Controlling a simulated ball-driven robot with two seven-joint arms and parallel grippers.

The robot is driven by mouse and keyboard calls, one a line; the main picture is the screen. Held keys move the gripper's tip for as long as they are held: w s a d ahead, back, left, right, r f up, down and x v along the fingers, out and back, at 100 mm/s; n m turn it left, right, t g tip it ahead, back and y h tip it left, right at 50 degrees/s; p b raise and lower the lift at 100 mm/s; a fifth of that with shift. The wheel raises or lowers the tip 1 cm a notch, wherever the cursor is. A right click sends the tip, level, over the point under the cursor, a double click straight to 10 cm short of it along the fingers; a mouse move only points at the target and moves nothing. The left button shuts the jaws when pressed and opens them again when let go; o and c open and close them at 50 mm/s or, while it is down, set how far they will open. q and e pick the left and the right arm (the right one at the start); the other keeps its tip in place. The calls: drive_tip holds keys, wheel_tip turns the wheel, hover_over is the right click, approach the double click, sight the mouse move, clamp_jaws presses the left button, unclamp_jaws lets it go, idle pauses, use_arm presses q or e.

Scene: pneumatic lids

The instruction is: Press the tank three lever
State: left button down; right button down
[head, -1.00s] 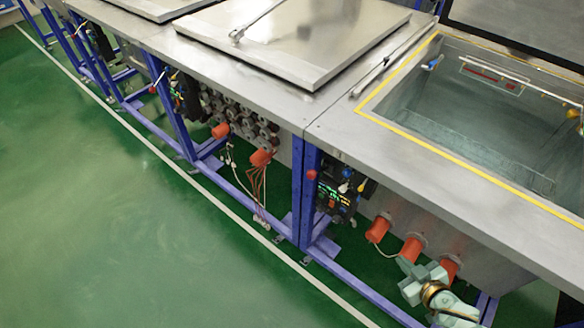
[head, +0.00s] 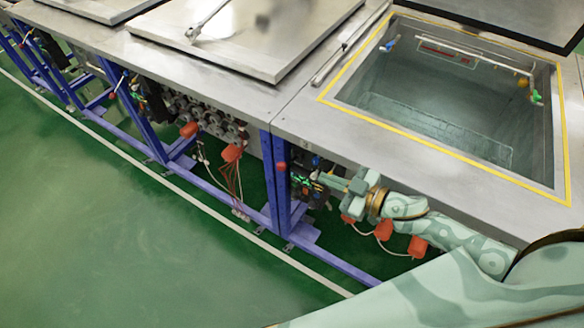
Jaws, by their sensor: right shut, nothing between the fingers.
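My right gripper (head: 322,179) reaches in from the right along the front of the open tank. Its fingers are shut, empty, and point left at the valve and control cluster (head: 302,181) under the tank's rim. A small red knob (head: 281,167) sits by the blue post, just left of the fingertips. The small levers of this cluster are partly hidden by the gripper, and I cannot tell whether the fingertips touch one. The open tank (head: 440,150) has a yellow border on its grey top. My left gripper is not in view.
A closed metal lid (head: 262,40) covers the tank to the left. Blue frame legs (head: 275,185), orange-red caps (head: 232,153) and loose wires line the front below the counter. The green floor (head: 100,220) at left is clear.

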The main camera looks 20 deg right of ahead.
sight(290, 162)
drive_tip(key=w+a+f+b, duration=0.3)
drive_tip(key=w+a+f, duration=0.2)
drive_tip(key=w, duration=0.4)
drive_tip(key=shift+w+a, duration=0.35)
drive_tip(key=shift+w, duration=0.05)
drive_tip(key=shift+f, duration=0.15)
